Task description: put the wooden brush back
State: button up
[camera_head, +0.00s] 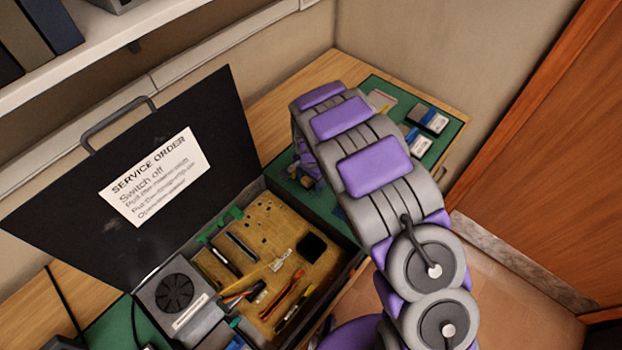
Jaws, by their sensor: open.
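The open black case (345,270) stands on the table, with a tan tool board (262,222) inside. A thin pale stick with a whitish end (281,260) lies across the board; I cannot tell whether it is the wooden brush. No other brush can be made out. My arm arches over the right side of the case. My gripper (308,172) is at its far end, low over the green mat behind the case. It is open, mostly hidden by my arm, and what lies between its fingers cannot be seen.
The raised lid (95,235) carries a "Service order" label (158,177). Pliers (283,294) and other tools lie in the case beside a grey fan unit (174,292). Small boxes (427,119) sit on the green mat (380,88). A shelf (90,55) overhangs at the upper left.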

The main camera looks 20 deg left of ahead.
jog(key=shift+a+r, duration=0.25)
jog(key=shift+r, duration=0.2)
notch_tip(320, 180, up, 11)
jog(key=p, duration=0.2)
jog(key=shift+p, duration=0.3)
